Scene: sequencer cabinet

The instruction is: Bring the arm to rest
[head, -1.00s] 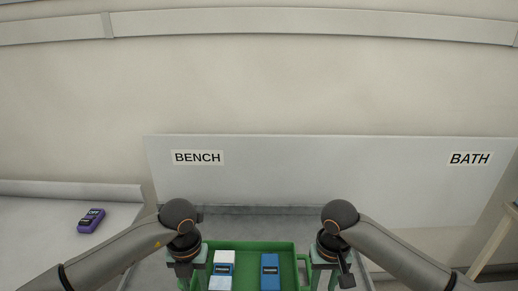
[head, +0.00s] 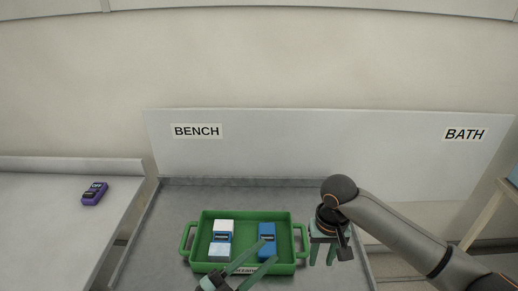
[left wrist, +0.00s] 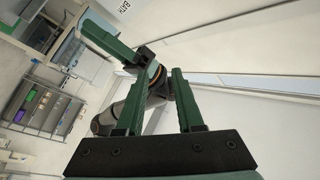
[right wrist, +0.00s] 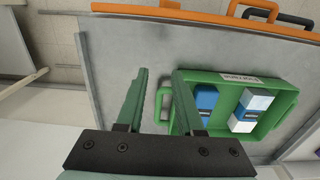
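My left gripper (head: 260,256) is raised in front of the green tray, its fingers crossing the tray's front edge in the head view. In the left wrist view its fingers (left wrist: 158,85) stand apart with nothing between them. My right gripper (head: 322,257) hangs pointing down beside the tray's right handle. In the right wrist view its fingers (right wrist: 161,82) are apart and empty, with the tray handle just past one finger. The right arm and its gripper also show beyond my left fingers in the left wrist view.
The green tray (head: 200,241) rests on a grey bench and holds a white-and-blue block (head: 222,241) and a blue block (head: 267,239). A purple device (head: 94,193) lies on the left counter. Orange (right wrist: 190,16) and dark handles show beyond the bench in the right wrist view.

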